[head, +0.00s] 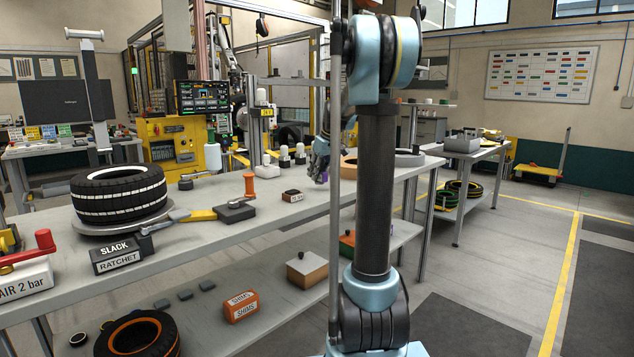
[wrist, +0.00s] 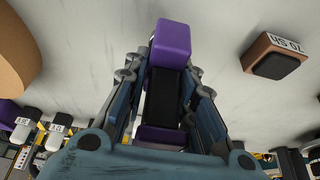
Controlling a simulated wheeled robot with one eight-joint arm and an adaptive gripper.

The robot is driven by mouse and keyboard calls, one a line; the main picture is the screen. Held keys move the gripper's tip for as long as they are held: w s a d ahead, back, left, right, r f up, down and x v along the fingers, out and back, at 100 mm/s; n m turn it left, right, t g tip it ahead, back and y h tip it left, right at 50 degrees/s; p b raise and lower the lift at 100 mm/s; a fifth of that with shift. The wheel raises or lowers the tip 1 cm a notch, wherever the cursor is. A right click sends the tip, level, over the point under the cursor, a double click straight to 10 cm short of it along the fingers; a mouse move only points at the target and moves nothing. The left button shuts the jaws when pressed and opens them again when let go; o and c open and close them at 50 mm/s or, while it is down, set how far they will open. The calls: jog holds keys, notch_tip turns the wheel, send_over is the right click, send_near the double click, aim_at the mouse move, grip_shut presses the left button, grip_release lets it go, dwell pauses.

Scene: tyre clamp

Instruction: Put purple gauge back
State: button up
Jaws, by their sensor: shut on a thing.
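The purple gauge (wrist: 171,45) has purple ends and a black middle. In the wrist view it sits between the fingers of my gripper (wrist: 165,90), which is shut on it. In the head view my gripper (head: 319,165) is over the far right part of the bench, partly hidden behind my arm. Only a small bit of the purple gauge (head: 322,179) shows there, below the fingers. I cannot tell whether the gauge touches the bench top.
A brown block marked 70 Sh (wrist: 277,57) lies nearby on the bench; it also shows in the head view (head: 292,195). White-topped weights (head: 283,157) stand behind it. A tan round thing (wrist: 12,60) is at the wrist view's left edge.

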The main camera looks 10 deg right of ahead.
jog(key=shift+f, duration=1.45)
jog(key=o, duration=0.9)
jog(key=shift+o, duration=0.2)
jog(key=shift+r, duration=0.1)
